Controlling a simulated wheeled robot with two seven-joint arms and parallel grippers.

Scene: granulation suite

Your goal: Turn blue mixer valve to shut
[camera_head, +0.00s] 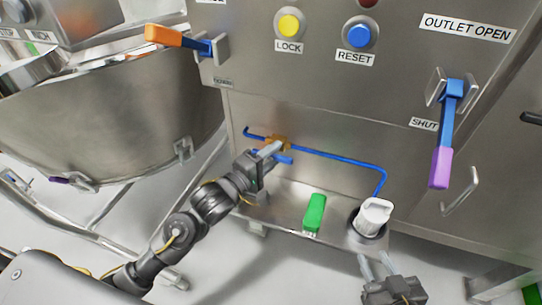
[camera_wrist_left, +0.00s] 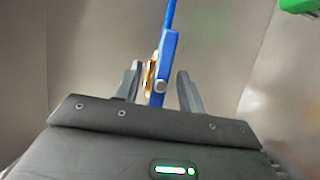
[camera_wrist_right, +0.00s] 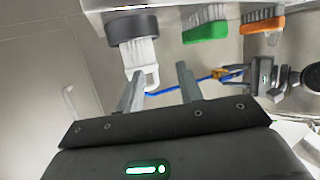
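A brass valve (camera_head: 281,140) with a short blue handle (camera_head: 285,160) sits on a thin blue pipe low on the steel cabinet. My left gripper (camera_head: 268,150) is at this valve. In the left wrist view, the blue handle (camera_wrist_left: 168,55) lies between the two fingers of my left gripper (camera_wrist_left: 160,88), with a gap on both sides, so it is open. The brass body (camera_wrist_left: 150,76) shows beside the handle. My right gripper (camera_head: 376,268) is open and empty below the shelf; its spread fingers also show in the right wrist view (camera_wrist_right: 160,85).
A shelf (camera_head: 285,206) below the valve holds a green brush (camera_head: 314,213) and a white item in a dark holder (camera_head: 372,216). An orange brush (camera_wrist_right: 262,20) shows in the right wrist view. A blue lever with purple grip (camera_head: 452,100) hangs near SHUT and OUTLET OPEN labels.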

